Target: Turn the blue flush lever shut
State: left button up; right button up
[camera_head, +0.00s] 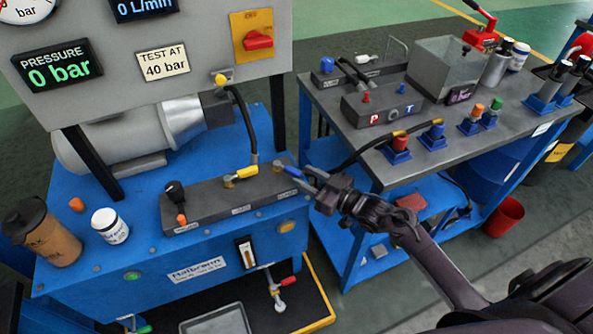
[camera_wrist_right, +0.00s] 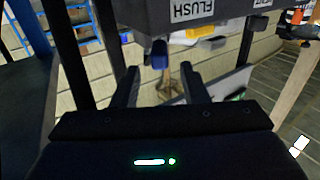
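The blue flush lever (camera_head: 293,172) sits at the right end of the dark valve block (camera_head: 222,200) on the blue bench. It points right and slightly toward the front, at my right gripper (camera_head: 310,180). In the right wrist view the lever's blue end (camera_wrist_right: 158,53) shows below the FLUSH label. It is between and just beyond the two fingertips of my right gripper (camera_wrist_right: 160,78), with a gap on each side. The right gripper is open and holds nothing. I cannot tell whether a finger touches the lever. My left gripper is not in view.
A yellow lever (camera_head: 243,174) with a hose above it and a black-knobbed lever (camera_head: 175,193) share the block. A brown cup (camera_head: 45,235) and a white bottle (camera_head: 110,226) stand at left. A grey-topped table (camera_head: 440,120) with hose fittings stands at right.

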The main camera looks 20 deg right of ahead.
jog(key=shift+s+d, duration=0.15)
jog(key=shift+s, duration=0.15)
